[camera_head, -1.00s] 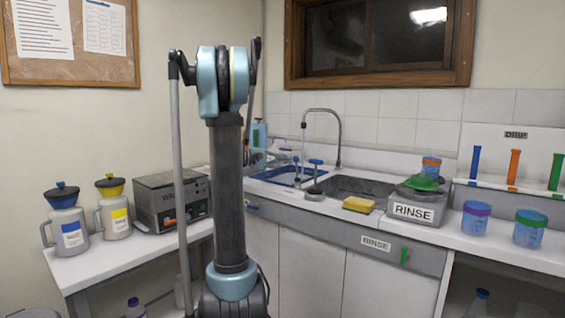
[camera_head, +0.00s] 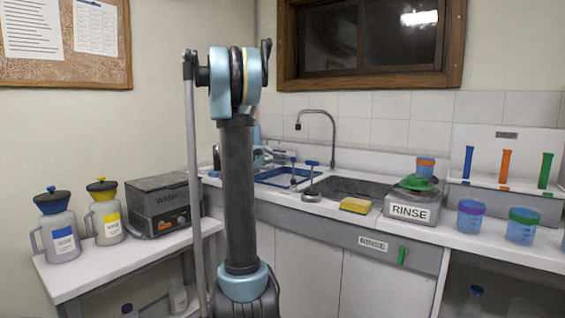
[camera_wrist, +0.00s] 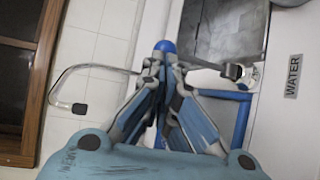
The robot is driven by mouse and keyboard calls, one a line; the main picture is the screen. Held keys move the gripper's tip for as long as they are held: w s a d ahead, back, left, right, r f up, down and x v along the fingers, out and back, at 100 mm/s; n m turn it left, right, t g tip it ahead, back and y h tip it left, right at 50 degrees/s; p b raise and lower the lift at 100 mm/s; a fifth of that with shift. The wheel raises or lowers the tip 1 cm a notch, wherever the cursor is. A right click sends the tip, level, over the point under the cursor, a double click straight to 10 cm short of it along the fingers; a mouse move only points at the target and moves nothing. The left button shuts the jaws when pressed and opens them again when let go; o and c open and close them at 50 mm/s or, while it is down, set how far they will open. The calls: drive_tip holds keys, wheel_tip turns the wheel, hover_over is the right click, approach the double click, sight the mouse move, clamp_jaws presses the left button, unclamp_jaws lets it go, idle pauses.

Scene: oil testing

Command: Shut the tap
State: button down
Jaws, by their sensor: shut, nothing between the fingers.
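The tap has a grey gooseneck spout (camera_head: 334,132) that rises behind the sink (camera_head: 350,187). In the wrist view the spout (camera_wrist: 60,78) bends away to the left. A blue round knob (camera_wrist: 165,46) sits just beyond my fingertips in the wrist view; whether they touch it I cannot tell. A blue-topped lever (camera_head: 311,163) stands at the sink's left edge in the head view. My gripper (camera_wrist: 168,66) is shut, with its tips together and nothing between them. I cannot make out running water.
A blue-rimmed basin (camera_head: 277,178) lies left of the sink. A WATER label (camera_wrist: 293,76) shows at right in the wrist view.

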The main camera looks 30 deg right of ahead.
drive_tip(key=w+a+r, duration=0.1)
drive_tip(key=a+r, duration=0.1)
drive_tip(key=a, duration=1.1)
drive_tip(key=shift+w+a+r, duration=0.2)
drive_tip(key=shift+w+a, duration=0.15)
drive_tip(key=s+a+f+t+y, duration=0.1)
drive_tip(key=s+a+f+y, duration=0.3)
drive_tip(key=s+f, duration=0.35)
drive_tip(key=s+a+f+n+t+y, duration=0.1)
drive_tip(key=s+a+f+y, duration=0.2)
drive_tip(key=s+f, duration=0.45)
drive_tip(key=s+a+f+t+y, duration=0.1)
drive_tip(key=s+a+f+y, duration=0.35)
drive_tip(key=s, duration=0.55)
drive_tip(key=s+a+f+t+y, duration=0.1)
drive_tip(key=s+a+f+y, duration=0.4)
drive_tip(key=s+a+f, duration=0.3)
wheel_tip(320, 180, down, 2)
drive_tip(key=shift+a+f, duration=0.25)
drive_tip(key=shift+a, duration=0.75)
drive_tip(key=shift+s, duration=0.1)
drive_tip(key=shift+w+f, duration=0.2)
drive_tip(key=shift+w, duration=0.25)
